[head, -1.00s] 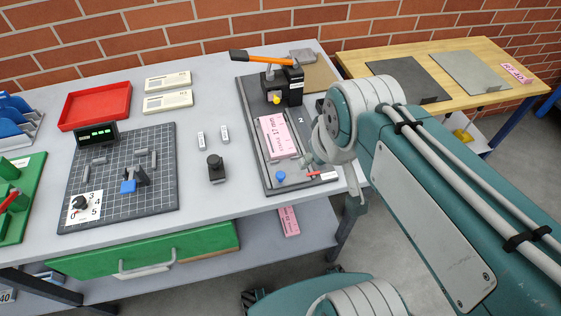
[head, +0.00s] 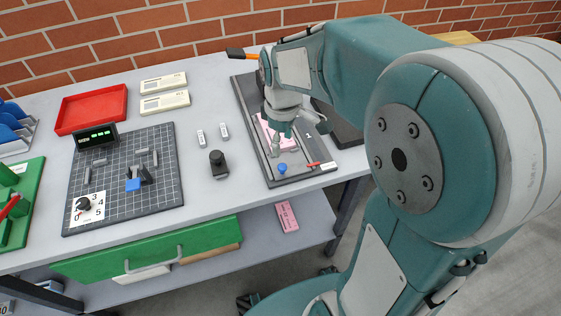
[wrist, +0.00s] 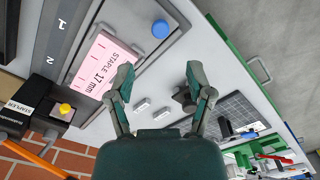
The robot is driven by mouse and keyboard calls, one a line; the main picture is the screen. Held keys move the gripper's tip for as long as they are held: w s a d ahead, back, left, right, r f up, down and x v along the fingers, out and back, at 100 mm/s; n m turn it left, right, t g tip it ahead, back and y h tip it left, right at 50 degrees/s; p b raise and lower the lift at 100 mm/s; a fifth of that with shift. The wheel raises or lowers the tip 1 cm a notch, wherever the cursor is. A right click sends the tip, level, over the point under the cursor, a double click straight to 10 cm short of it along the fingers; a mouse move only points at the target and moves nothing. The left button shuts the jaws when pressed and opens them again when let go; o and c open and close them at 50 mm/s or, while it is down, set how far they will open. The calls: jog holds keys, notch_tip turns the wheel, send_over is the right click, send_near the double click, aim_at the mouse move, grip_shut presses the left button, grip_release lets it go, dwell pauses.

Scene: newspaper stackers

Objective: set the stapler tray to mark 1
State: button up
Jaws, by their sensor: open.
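The stapler tray (wrist: 150,72) is a grey plate on the dark stapler base (head: 301,181). It carries a pink block (wrist: 104,62) reading "STAPLE 17 mm". A blue knob (head: 283,168) sits at its front end and also shows in the wrist view (wrist: 160,28). Marks 1 (wrist: 62,23) and 2 (wrist: 50,60) are on the dark strip beside the tray. A red pointer (head: 313,164) lies near the front edge. My gripper (wrist: 160,74) is open and empty above the tray's side, apart from the knob. In the head view my wrist hides part of the pink block and the stapler.
The black stapler (wrist: 18,112) with orange handle stands at the base's far end. A black knob block (head: 218,164) and two small grey blocks (head: 224,130) stand left of the base. A gridded board (head: 115,195) lies farther left. A green drawer (head: 90,266) is below the table.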

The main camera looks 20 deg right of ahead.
aim_at(282, 166)
notch_tip(282, 166, down, 8)
jog(key=shift+f, duration=0.25)
grip_shut()
